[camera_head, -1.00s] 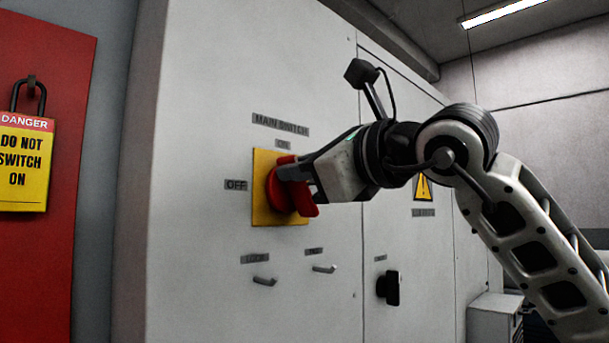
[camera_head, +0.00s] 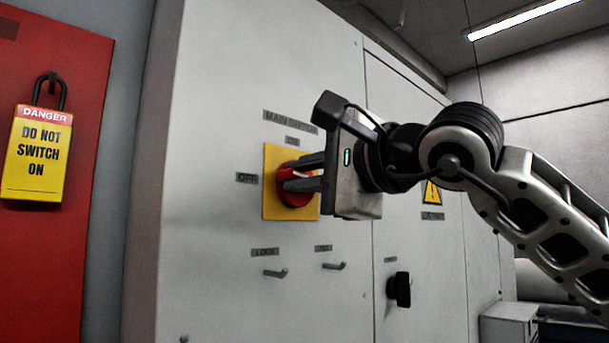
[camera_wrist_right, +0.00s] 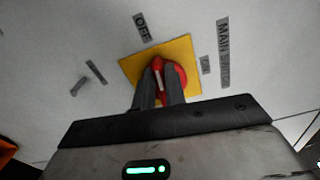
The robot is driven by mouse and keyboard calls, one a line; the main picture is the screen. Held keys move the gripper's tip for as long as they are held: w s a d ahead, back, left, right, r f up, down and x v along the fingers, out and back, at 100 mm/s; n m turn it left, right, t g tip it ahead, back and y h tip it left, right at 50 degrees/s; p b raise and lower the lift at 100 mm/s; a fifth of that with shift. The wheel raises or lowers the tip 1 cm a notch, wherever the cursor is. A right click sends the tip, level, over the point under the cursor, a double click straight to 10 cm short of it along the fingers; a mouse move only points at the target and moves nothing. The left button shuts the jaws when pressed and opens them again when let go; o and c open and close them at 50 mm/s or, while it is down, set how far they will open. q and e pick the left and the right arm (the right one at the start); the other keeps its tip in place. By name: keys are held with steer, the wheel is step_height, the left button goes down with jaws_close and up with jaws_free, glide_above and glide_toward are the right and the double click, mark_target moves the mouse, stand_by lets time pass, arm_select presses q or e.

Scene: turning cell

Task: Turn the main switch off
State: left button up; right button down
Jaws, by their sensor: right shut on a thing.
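The main switch is a red rotary knob (camera_head: 292,198) on a yellow square plate (camera_head: 271,210) on the grey cabinet. An OFF label (camera_head: 247,178) is left of the plate and an ON label (camera_head: 292,141) above it. My right gripper (camera_head: 287,174) is shut on the knob's handle, with one finger on each side. In the right wrist view the red knob (camera_wrist_right: 180,76) shows around the fingers (camera_wrist_right: 158,76), and a white mark between them points roughly toward the OFF label (camera_wrist_right: 142,28). The fingers hide part of the handle. My left gripper is not in view.
Below the plate are two small hooks (camera_head: 275,273) (camera_head: 334,266) and a black door handle (camera_head: 399,289). A red panel (camera_head: 60,260) with a yellow DANGER padlock (camera_head: 38,155) stands at the left. A warning sign (camera_head: 432,192) is behind my right wrist.

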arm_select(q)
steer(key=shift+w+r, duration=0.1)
arm_select(e)
steer(key=shift+f+n, duration=0.2)
steer(key=shift+n, duration=0.5)
steer(key=c, duration=1.5)
jaws_free()
steer(key=shift+o, duration=0.2)
arm_select(q)
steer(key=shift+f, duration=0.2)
steer(key=b, duration=0.3)
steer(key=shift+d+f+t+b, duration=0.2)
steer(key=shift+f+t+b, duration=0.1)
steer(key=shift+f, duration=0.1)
arm_select(e)
steer(key=v, duration=1.6)
